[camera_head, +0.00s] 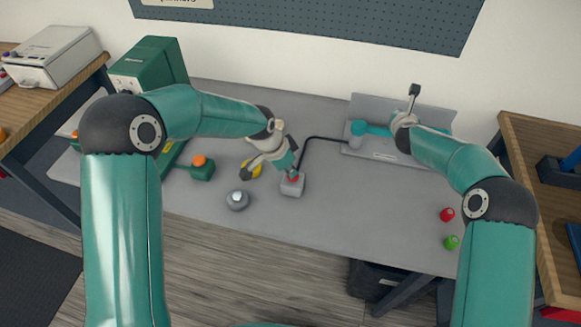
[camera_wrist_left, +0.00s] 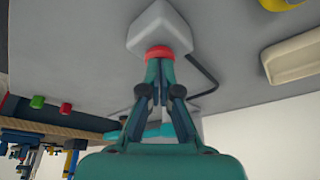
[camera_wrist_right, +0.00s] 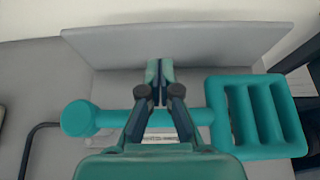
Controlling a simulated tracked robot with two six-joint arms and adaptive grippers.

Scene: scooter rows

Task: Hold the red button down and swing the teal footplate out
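The red button (camera_head: 293,178) sits on a small grey box (camera_head: 301,188) on the grey table. My left gripper (camera_wrist_left: 159,62) is shut, with its fingertips at the red button, which also shows in the left wrist view (camera_wrist_left: 159,51). How far the button is pressed I cannot tell. The teal footplate (camera_wrist_right: 241,118) has a slatted end at right and a bar running left to a round end (camera_wrist_right: 88,118). It lies before an upright grey panel. My right gripper (camera_wrist_right: 159,66) looks shut, its fingers crossing in front of the bar. Contact with it is unclear. My right arm partly hides the footplate in the head view.
A black cable (camera_head: 316,140) runs from the button box to the footplate's base. A grey round knob (camera_head: 237,200), an orange-topped green box (camera_head: 202,167) and a yellow thing (camera_head: 252,168) stand left. The table's front middle is clear.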

